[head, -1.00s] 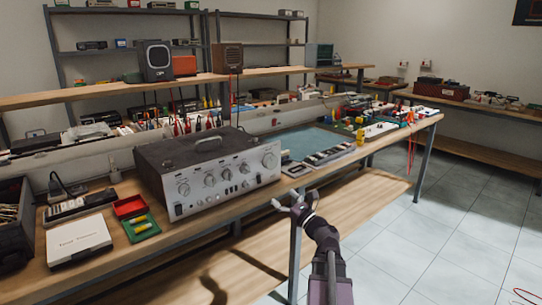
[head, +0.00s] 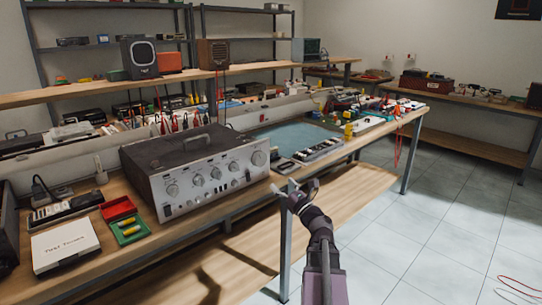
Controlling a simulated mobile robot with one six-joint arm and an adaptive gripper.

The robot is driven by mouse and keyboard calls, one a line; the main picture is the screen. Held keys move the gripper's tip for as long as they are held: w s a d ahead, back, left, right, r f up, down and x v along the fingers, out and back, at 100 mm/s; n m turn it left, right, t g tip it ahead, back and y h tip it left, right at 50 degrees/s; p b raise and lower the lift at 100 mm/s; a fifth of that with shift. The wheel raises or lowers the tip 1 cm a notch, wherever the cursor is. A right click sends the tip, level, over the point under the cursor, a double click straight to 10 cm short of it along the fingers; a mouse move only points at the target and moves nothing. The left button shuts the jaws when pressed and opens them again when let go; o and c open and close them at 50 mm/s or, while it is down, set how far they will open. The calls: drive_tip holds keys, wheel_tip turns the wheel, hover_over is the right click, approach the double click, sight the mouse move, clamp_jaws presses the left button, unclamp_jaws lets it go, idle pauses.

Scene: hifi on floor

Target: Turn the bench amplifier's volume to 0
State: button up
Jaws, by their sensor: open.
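The bench amplifier (head: 185,150) is a dark box with a silver front panel and a top handle, standing on the wooden bench left of centre. Several round knobs line its front. My gripper (head: 294,188) is open and empty, to the right of and lower in the picture than that knob, apart from the amplifier, near the bench's front edge.
A red tray (head: 118,208), a green tray (head: 130,230) and a white box (head: 64,245) lie left of the amplifier. A blue mat (head: 290,137) and a keyed device (head: 318,151) lie right of it. The tiled floor (head: 430,235) at right is mostly clear.

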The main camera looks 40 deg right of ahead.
sight(262, 161)
drive_tip(key=p+x, duration=0.4)
drive_tip(key=x, duration=0.8)
